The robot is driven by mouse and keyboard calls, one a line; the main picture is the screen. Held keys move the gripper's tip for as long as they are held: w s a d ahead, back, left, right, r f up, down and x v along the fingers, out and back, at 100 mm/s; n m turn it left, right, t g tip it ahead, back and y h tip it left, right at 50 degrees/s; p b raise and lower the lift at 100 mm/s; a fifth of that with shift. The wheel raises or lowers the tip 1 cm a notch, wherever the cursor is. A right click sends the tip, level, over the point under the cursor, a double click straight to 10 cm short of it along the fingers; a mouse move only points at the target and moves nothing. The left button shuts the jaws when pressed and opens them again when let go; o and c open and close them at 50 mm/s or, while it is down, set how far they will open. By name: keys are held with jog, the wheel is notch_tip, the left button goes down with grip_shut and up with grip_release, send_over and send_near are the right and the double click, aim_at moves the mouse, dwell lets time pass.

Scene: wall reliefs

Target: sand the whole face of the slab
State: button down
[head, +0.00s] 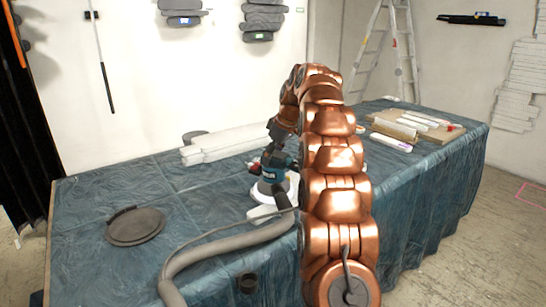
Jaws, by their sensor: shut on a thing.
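A teal and black sander (274,168) stands over the covered table, with a round pale base at its bottom. My gripper (279,150) is shut on the sander from above, and its fingers are mostly hidden by the arm. A pale flat piece (262,213), which may be part of the slab, shows just below the sander. Most of that area is hidden behind my copper arm, so I cannot tell whether the sander touches the slab's face.
A thick grey hose (215,244) curves over the table (95,215). White rolls (228,142) lie behind the sander. A board (415,127) with tubes lies at right. A ladder (398,50) stands behind.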

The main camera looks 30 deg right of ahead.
jog(key=shift+s+a+r+b, duration=0.15)
jog(key=shift+a+b, duration=0.15)
jog(key=shift+a, duration=0.65)
jog(key=shift+s+a+r+b, duration=0.15)
jog(key=shift+a+b, duration=0.15)
jog(key=shift+a, duration=0.75)
